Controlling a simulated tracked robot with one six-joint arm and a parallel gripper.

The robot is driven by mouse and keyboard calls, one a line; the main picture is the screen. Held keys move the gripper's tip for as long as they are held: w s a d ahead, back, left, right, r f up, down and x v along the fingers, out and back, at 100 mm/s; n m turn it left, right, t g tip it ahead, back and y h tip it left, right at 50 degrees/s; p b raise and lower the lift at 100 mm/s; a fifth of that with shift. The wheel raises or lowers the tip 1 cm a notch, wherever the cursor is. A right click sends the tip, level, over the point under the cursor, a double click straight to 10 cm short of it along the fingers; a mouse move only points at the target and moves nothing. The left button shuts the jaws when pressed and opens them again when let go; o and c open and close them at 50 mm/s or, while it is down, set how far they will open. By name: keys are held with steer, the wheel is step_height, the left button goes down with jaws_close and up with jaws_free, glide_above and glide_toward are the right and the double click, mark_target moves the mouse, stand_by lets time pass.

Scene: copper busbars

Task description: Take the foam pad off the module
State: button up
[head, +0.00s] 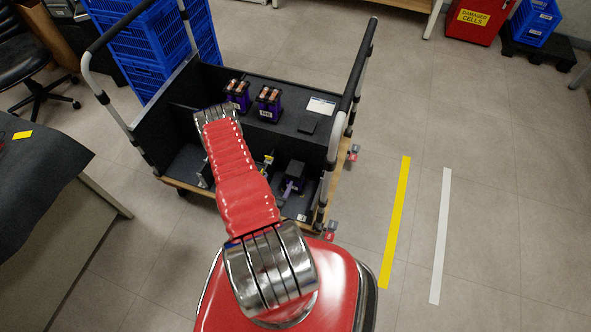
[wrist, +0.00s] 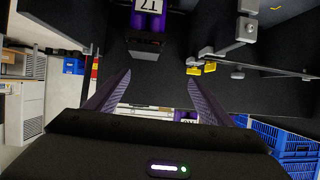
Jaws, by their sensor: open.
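A purple module (wrist: 150,18) with a white label shows at the top of the wrist view, upside down. A dark block, seemingly the foam pad (wrist: 145,42), lies against its lower end in that view. In the head view a purple module (head: 291,186) with a black top (head: 296,168) stands in the cart's lower front bay. My gripper (wrist: 160,77) is open, its two fingers apart with nothing between them. The pad appears beyond the fingertips, apart from them.
The black-lined cart (head: 325,155) has upright rails. Its upper shelf holds two modules with copper tops (head: 237,92) (head: 269,101), a white card (head: 321,106) and a flat black pad (head: 309,124). Grey fittings with yellow parts (wrist: 195,70) sit right of the module. Blue crates (head: 150,45) stand behind.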

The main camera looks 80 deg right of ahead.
steer(key=s, duration=0.1)
steer(key=s+a+f, duration=0.1)
steer(key=s, duration=0.1)
steer(key=shift+s+a+f+g, duration=0.15)
steer(key=shift+a+f+g, duration=0.05)
steer(key=shift+a+g, duration=0.1)
glide_toward(295, 170)
steer(key=shift+x, duration=1.9)
steer(key=shift+f, duration=0.2)
steer(key=shift+x, duration=2.55)
steer(key=shift+r, duration=0.2)
steer(key=shift+c, duration=0.6)
steer(key=c, duration=1)
